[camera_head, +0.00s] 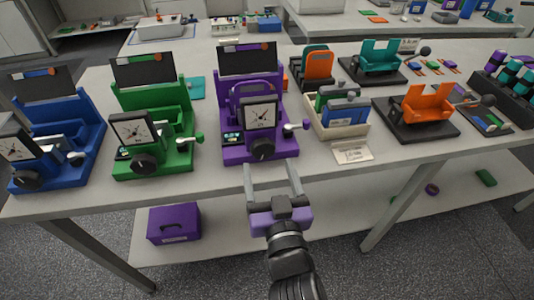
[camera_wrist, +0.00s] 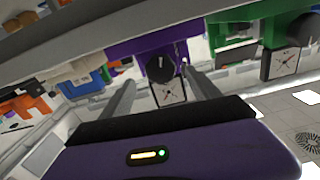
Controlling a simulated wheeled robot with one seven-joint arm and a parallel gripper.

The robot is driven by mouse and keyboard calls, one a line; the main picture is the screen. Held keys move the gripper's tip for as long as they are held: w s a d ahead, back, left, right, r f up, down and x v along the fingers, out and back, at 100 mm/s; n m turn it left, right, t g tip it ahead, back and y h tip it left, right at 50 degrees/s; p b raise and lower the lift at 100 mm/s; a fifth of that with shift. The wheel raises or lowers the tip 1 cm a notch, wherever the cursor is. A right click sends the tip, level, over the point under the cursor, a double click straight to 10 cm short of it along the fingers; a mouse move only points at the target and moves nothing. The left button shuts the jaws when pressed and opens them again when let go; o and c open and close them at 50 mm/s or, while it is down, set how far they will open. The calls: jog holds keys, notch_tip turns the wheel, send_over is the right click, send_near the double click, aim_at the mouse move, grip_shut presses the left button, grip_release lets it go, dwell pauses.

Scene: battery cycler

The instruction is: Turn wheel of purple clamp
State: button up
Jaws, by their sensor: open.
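The purple clamp (camera_head: 232,128) stands upright near the front edge of the table, between the green clamp and a beige bin. It has a white dial, a black round wheel (camera_head: 262,148) low on its front, and a side lever with a purple knob (camera_head: 305,124). My gripper (camera_head: 269,166) is open and empty, just in front of and below the wheel, at the table's front edge. In the wrist view, turned upside down, the purple clamp (camera_wrist: 130,47) and its black wheel (camera_wrist: 160,67) show beyond and between my open fingers (camera_wrist: 157,73). I see no contact.
A green clamp (camera_head: 178,157) and a blue clamp (camera_head: 88,150) stand to the left. A beige bin (camera_head: 343,132) with coloured cells, a label card (camera_head: 352,153) and an orange holder (camera_head: 430,103) are to the right. A purple box (camera_head: 174,224) sits on the lower shelf.

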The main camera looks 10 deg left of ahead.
aim_at(263, 153)
jog(key=shift+x, duration=2.5)
jog(key=c, duration=1.4)
jog(key=shift+o, duration=0.2)
jog(key=shift+n, duration=0.4)
jog(key=n+p, duration=0.2)
jog(key=n, duration=0.2)
jog(key=shift+a+n, duration=0.1)
jog(key=shift+n, duration=0.2)
jog(key=n+p, duration=0.1)
jog(key=n, duration=0.3)
jog(key=shift+n+p, duration=0.3)
jog(key=shift+n, duration=0.1)
